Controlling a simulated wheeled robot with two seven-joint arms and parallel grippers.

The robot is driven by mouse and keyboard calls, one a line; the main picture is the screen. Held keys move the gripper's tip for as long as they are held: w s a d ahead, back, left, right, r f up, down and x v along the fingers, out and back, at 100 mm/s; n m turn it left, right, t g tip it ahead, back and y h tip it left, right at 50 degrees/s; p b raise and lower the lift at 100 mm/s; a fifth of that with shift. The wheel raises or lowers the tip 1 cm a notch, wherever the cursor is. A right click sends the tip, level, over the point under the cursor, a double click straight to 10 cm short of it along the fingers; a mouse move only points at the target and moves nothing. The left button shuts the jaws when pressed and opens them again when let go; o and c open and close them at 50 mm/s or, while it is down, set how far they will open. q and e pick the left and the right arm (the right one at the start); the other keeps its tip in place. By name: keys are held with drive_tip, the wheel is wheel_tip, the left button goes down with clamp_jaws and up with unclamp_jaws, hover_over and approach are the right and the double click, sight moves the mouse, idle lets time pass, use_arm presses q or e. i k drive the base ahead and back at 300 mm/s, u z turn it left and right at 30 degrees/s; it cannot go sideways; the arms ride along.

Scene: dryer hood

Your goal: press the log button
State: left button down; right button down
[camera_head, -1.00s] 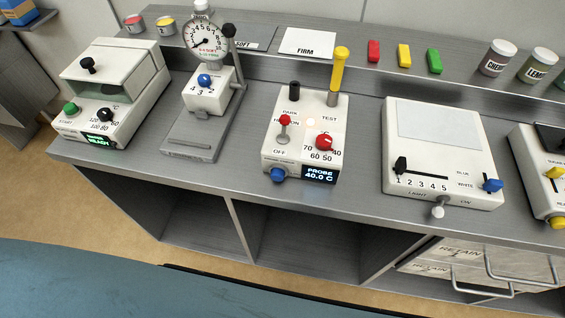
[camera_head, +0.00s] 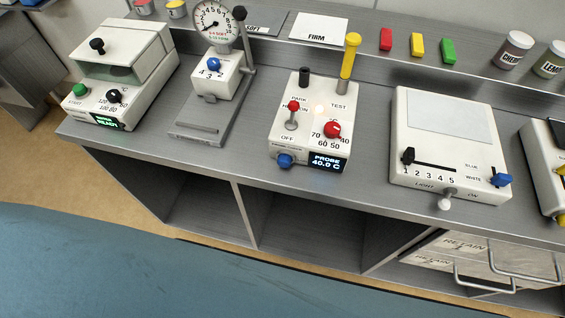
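No button with a readable LOG label shows. A white probe unit (camera_head: 318,120) stands mid-counter, with a lit display (camera_head: 328,162) reading "PROBE 40.0 C". It has a blue button or knob (camera_head: 285,160) at its lower front left, whose small label I cannot read. A red dial (camera_head: 333,130) and a red-tipped lever (camera_head: 293,113) are on its face. A yellow-handled probe (camera_head: 349,58) and a black knob (camera_head: 304,77) stand at its back. Neither of my grippers is in view.
Left are a hooded unit (camera_head: 122,75) with a green button (camera_head: 80,90) and a dial gauge stand (camera_head: 210,95). Right is a slider unit (camera_head: 450,140) with a blue knob (camera_head: 501,180). Colored blocks (camera_head: 417,44) and jars (camera_head: 513,48) line the back ledge. A blue surface (camera_head: 150,265) fills the foreground.

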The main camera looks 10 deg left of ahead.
sight(284, 161)
drive_tip(key=u, duration=0.6)
drive_tip(key=k, duration=1.35)
drive_tip(key=z, duration=0.1)
drive_tip(key=i, duration=0.8)
drive_tip(key=z, duration=0.45)
